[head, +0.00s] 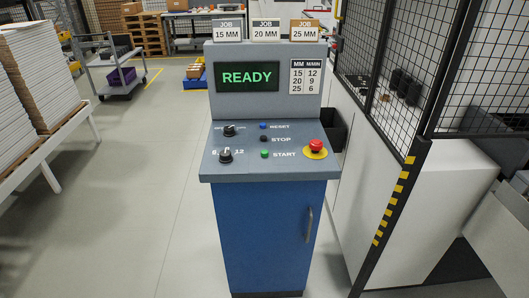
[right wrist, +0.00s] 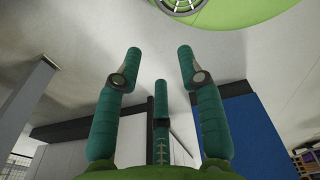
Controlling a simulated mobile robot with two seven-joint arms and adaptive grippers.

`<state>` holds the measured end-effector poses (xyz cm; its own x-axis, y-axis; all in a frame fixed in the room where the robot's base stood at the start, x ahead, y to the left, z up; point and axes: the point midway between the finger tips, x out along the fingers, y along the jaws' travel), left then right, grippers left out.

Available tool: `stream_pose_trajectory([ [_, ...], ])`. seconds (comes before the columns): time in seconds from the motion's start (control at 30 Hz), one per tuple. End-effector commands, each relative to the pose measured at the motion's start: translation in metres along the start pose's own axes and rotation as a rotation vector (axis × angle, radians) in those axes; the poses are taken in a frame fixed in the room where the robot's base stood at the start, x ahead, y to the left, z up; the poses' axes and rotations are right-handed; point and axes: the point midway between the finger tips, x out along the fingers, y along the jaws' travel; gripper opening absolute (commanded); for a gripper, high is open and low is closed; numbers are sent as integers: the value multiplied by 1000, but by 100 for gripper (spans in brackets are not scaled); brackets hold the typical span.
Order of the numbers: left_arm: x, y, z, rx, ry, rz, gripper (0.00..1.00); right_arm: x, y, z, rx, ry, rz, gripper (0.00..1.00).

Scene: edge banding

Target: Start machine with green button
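The machine's control console (head: 265,235) stands in the middle of the head view, a blue cabinet with a grey sloped panel. The green start button (head: 264,154) sits on the panel, below the black stop button (head: 264,139) and blue reset button (head: 263,126). A red emergency stop (head: 316,146) on a yellow base is to their right. The screen (head: 247,77) reads READY. In the right wrist view my right gripper (right wrist: 159,72) is open, its green fingers spread with nothing between them. The buttons are not recognisable there. My left gripper is not in view.
Two dials (head: 228,131) sit at the panel's left. Job cards (head: 266,30) stand on the console top. A mesh fence (head: 400,60) and white machine housing close off the right. Stacked boards (head: 38,85) stand at left. The floor (head: 125,200) left of the console is clear.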

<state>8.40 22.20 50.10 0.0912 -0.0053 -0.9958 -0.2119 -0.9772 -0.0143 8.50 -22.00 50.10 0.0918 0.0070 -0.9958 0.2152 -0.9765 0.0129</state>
Motion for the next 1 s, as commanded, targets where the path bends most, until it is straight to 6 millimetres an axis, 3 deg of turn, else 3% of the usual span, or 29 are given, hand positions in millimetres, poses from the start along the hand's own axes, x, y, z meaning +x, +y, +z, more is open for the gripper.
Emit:
stream_pose_trajectory([
  [0.03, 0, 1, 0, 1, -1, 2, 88, 0, 2, 1, 0, -2, 2, 16],
  [0.07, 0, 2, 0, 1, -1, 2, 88, 0, 2, 2, 0, -3, 3, 4],
  [0.1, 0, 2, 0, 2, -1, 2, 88, 0, 3, 2, 0, -3, 3, 0],
  [1.0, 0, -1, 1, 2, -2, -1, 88, 0, 4, 2, 3, -3, 5, 0],
])
